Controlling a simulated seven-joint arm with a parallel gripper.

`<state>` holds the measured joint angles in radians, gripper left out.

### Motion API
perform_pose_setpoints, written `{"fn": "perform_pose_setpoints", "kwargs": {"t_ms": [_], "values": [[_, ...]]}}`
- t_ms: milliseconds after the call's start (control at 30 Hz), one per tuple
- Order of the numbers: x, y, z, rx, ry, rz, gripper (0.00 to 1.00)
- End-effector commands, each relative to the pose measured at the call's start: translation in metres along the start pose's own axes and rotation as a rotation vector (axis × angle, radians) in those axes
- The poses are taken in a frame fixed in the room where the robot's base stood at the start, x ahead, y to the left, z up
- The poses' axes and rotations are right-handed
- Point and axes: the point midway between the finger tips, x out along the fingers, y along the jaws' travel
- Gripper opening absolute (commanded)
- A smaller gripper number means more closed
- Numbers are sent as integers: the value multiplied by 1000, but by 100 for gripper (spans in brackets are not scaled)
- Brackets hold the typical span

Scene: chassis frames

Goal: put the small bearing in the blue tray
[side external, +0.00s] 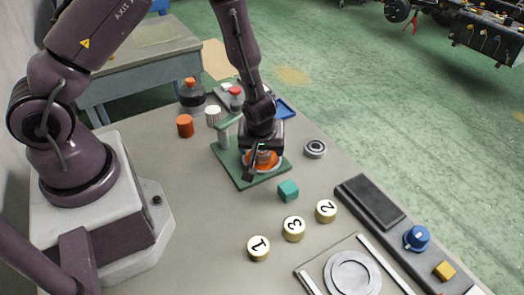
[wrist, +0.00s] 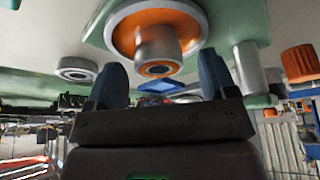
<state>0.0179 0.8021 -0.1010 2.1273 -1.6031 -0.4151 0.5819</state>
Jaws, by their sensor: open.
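The small bearing (side external: 315,148), a grey metal ring with a dark centre, lies flat on the bench to the right of the green base plate. It also shows at the left in the wrist view (wrist: 77,68). The blue tray (side external: 287,107) is behind my arm in the side view, partly hidden. A small blue patch between my fingers in the wrist view looks like it. My gripper (side external: 254,170) is open over the green plate, near an orange disc. In the wrist view the disc's grey central hub lies ahead of and between the fingertips (wrist: 162,72), with a gap to each.
The green plate (side external: 230,165) carries an upright grey post and the orange disc (side external: 262,161). A teal cube (side external: 288,190) and three numbered brass discs (side external: 293,229) stand in front.

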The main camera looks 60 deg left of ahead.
Motion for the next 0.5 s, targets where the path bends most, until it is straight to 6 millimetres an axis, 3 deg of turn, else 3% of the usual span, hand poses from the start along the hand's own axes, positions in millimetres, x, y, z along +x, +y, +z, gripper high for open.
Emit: {"fn": "perform_pose_setpoints", "kwargs": {"t_ms": [233,400,500], "values": [[2,0,0,1,0,1,78],[1,0,0,1,0,1,39],[1,0,0,1,0,1,22]]}}
